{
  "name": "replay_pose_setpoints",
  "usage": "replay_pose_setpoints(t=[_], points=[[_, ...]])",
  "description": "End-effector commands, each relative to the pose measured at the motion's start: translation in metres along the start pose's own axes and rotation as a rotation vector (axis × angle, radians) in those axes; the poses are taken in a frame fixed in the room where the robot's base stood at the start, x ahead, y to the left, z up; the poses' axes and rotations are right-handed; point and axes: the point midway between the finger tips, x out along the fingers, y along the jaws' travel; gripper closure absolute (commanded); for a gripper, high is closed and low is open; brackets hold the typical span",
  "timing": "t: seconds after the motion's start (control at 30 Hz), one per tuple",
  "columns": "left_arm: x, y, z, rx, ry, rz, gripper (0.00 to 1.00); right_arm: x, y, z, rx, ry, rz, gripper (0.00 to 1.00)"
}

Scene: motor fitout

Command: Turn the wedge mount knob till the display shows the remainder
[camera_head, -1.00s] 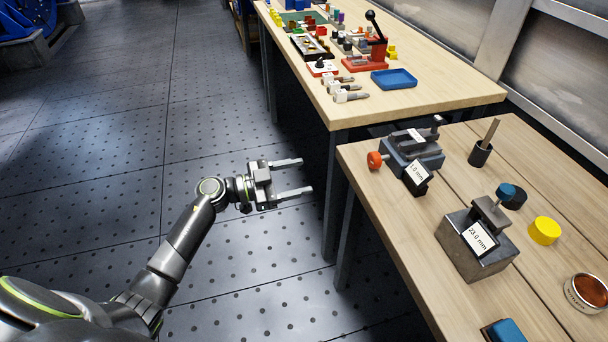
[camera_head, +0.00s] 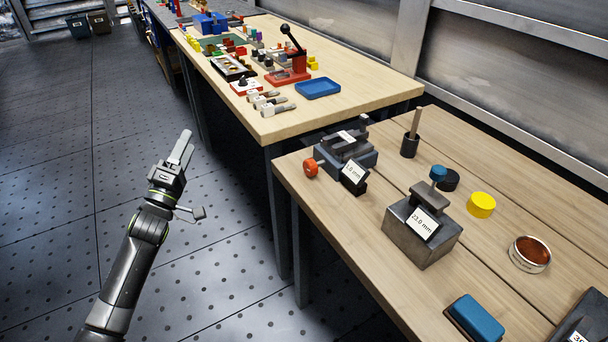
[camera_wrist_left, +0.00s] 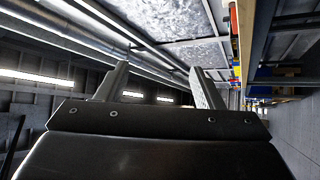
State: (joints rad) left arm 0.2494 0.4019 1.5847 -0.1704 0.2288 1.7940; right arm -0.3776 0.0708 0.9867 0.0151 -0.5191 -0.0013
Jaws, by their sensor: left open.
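The wedge mount (camera_head: 346,151) is a blue-grey block with dark parts on top, near the left edge of the near wooden bench. Its orange-red knob (camera_head: 311,168) faces the bench's left edge. A small white display (camera_head: 354,173) on its front reads in mm, but its first digit is hard to make out. A grey block beside it carries another display (camera_head: 425,223) reading 23.0 mm. My left gripper (camera_head: 193,180) is open and empty over the floor, left of the bench and apart from the knob. In the left wrist view its two fingers (camera_wrist_left: 158,85) point towards the ceiling. My right gripper is not in view.
A second bench with a blue tray (camera_head: 317,88) stands behind. The floor around my gripper is clear.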

Motion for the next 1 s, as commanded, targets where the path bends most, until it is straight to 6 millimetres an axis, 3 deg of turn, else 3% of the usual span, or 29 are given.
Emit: replay_pose_setpoints(t=[0.13, 0.27, 0.53, 0.73, 1.0], points=[[-0.001, -0.026, -0.008, -0.322, 0.073, -0.119, 0.39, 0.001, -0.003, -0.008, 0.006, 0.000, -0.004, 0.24], [-0.005, -0.048, -0.003, -0.610, 0.105, -0.228, 0.39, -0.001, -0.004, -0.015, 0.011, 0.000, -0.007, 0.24], [-0.016, -0.075, 0.042, -1.205, 0.069, -0.471, 0.39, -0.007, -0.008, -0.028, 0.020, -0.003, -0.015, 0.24], [-0.029, -0.065, 0.091, -1.620, -0.057, -0.664, 0.39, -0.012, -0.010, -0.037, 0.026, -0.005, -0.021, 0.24], [-0.051, -0.022, 0.140, -2.022, -0.304, -0.892, 0.39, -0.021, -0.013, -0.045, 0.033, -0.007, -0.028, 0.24]])
